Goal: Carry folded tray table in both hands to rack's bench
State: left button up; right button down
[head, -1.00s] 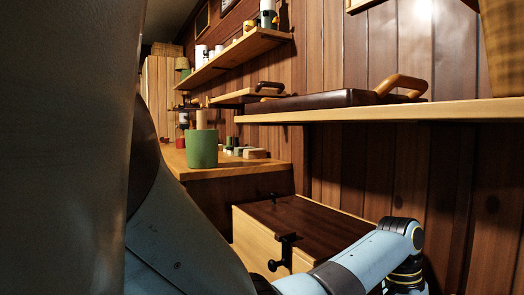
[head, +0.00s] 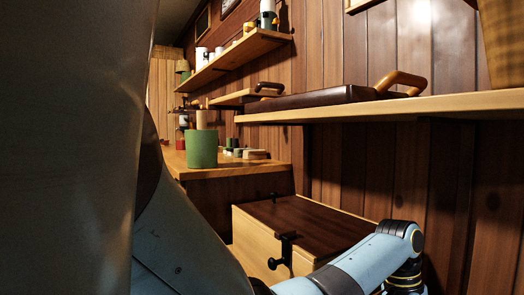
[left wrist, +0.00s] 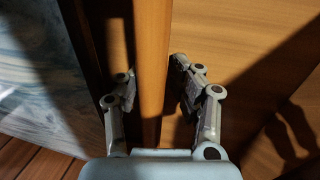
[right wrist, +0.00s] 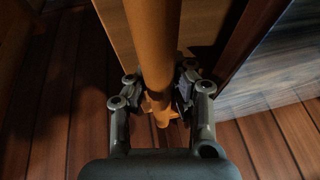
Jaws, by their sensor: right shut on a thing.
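Round orange-brown wooden bars, which look like parts of the folded tray table, show in the left wrist view (left wrist: 152,60) and the right wrist view (right wrist: 153,40). My left gripper (left wrist: 155,88) is open, with a finger on each side of its bar. My right gripper (right wrist: 160,92) is shut on its bar. Neither gripper shows in the head view, where my arm hides the left side. A low wooden box-like bench (head: 305,224) with a dark top and black fittings stands at lower middle. I cannot tell whether it is the rack's bench.
A counter (head: 230,172) behind the low bench bears a green cup (head: 202,149) and small blocks. A wall shelf (head: 450,106) on the right holds a dark tray (head: 320,97) with wooden handles. Higher shelves hold jars. Plank floor (right wrist: 60,120) shows below the right gripper.

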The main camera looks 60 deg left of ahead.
pick_arm(q)
jog(key=shift+s+d, duration=0.1)
jog(key=shift+d, duration=0.05)
pick_arm(e)
jog(key=shift+a+r, duration=0.1)
pick_arm(q)
jog(key=shift+s+f, duration=0.1)
jog(key=shift+f, duration=0.05)
pick_arm(e)
jog(key=c, duration=1.1)
grip_release()
jog(key=shift+a, duration=0.1)
jog(key=shift+c, duration=0.2)
pick_arm(q)
jog(key=shift+d, duration=0.1)
jog(key=v, duration=0.8)
pick_arm(e)
jog(key=shift+s+f, duration=0.1)
jog(key=shift+f, duration=0.1)
jog(key=shift+r, duration=0.1)
jog(key=v, duration=1.2)
